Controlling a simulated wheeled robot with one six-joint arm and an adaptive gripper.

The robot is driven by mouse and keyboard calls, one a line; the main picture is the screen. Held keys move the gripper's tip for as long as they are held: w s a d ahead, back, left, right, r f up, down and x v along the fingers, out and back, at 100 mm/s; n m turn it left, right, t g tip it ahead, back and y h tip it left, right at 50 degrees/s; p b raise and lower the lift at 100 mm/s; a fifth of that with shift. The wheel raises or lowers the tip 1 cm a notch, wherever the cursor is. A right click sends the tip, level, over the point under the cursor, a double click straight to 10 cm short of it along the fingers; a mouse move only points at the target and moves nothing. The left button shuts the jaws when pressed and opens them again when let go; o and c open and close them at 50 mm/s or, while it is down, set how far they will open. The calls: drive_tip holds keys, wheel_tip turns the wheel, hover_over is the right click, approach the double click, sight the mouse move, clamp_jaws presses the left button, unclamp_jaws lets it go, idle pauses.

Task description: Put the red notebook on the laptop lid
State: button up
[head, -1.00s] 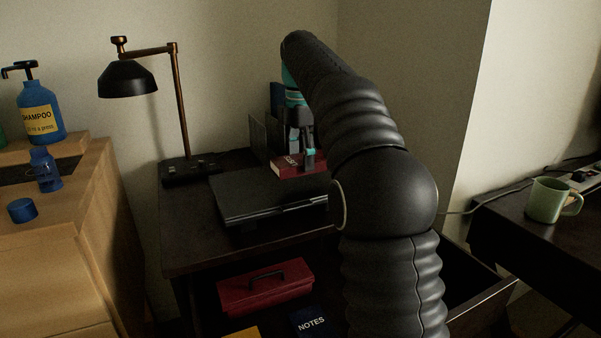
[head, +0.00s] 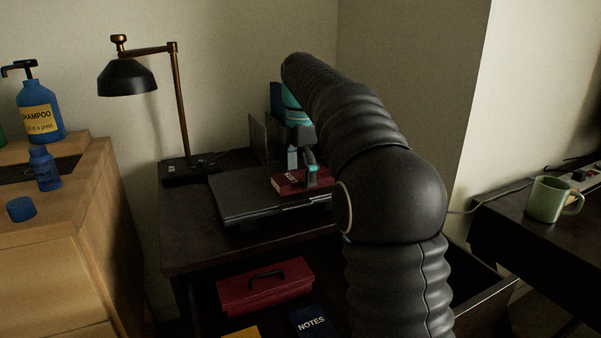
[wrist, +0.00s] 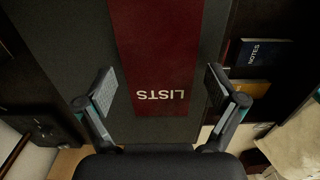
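The red notebook (head: 296,182), marked LISTS, lies flat on the closed dark laptop lid (head: 245,196), toward its back right part. In the wrist view the red notebook (wrist: 157,45) runs up the middle with the grey lid on both sides of it. My gripper (head: 311,164) is just above the notebook. In the wrist view my gripper (wrist: 159,76) has its fingers apart, one on each side of the notebook, with a gap to each edge. My arm hides the right part of the laptop in the head view.
A black desk lamp (head: 128,78) stands behind the laptop at left. Upright folders or books (head: 277,98) stand behind the notebook. Below is an open drawer with a red toolbox (head: 265,286) and a dark blue NOTES book (head: 311,322). A green mug (head: 546,200) stands at right.

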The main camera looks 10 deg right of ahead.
sight(300, 176)
drive_tip(key=shift+r, duration=0.1)
drive_tip(key=shift+r, duration=3.8)
drive_tip(key=shift+c, duration=0.2)
